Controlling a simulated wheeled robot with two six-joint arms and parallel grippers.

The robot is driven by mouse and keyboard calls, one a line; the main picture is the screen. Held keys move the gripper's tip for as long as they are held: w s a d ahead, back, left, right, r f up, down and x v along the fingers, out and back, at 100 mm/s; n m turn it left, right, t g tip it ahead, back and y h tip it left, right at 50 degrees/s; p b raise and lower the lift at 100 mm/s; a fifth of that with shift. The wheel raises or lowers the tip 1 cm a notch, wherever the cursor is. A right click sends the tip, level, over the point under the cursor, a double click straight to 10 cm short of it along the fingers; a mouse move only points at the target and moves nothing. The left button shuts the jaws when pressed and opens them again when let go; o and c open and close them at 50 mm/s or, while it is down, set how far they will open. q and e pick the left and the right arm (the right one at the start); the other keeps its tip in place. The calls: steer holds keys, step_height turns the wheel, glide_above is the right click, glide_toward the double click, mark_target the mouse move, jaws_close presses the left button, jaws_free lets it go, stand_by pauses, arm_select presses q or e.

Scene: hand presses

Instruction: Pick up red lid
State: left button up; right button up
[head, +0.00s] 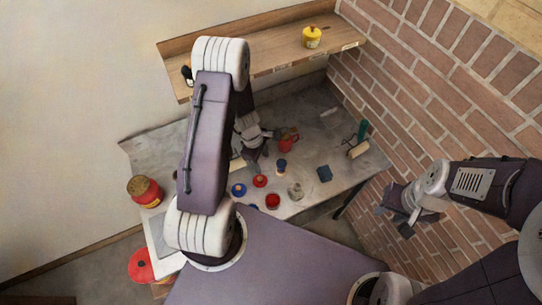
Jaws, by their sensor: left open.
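A small round red piece (260,181), which looks like a red lid, lies on the grey worktop. A second round red piece (273,200) sits just in front of it and looks like a small cup or jar. I cannot tell for sure which is the lid. My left gripper (257,163) is open, pointing down above the worktop, just behind the first red piece and apart from it. My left arm hides part of the worktop. My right gripper (396,221) is off the worktop's right side, its fingers apart and empty.
A red and yellow jar (145,190) is at left. A wooden shelf (275,45) runs behind; a brick wall (450,80) bounds the right.

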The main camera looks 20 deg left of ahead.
arm_select(q)
steer(key=s+r+p, duration=0.2)
steer(key=s, duration=0.2)
steer(key=b, duration=0.2)
glide_above(259, 178)
steer(key=f, duration=0.5)
steer(key=shift+w+a, duration=0.2)
steer(key=shift+a, duration=0.1)
steer(key=f, duration=0.1)
steer(key=f+b, duration=0.1)
steer(key=f, duration=0.2)
steer(key=shift+s+d+f+b, duration=0.25)
steer(key=shift+f+b, duration=0.05)
steer(key=shift+w+f, duration=0.15)
steer(key=shift+w, duration=0.05)
steer(key=shift+s, duration=0.2)
steer(key=c, duration=1)
jaws_close()
arm_select(e)
steer(key=shift+s, duration=1.1)
steer(key=shift+f, duration=0.1)
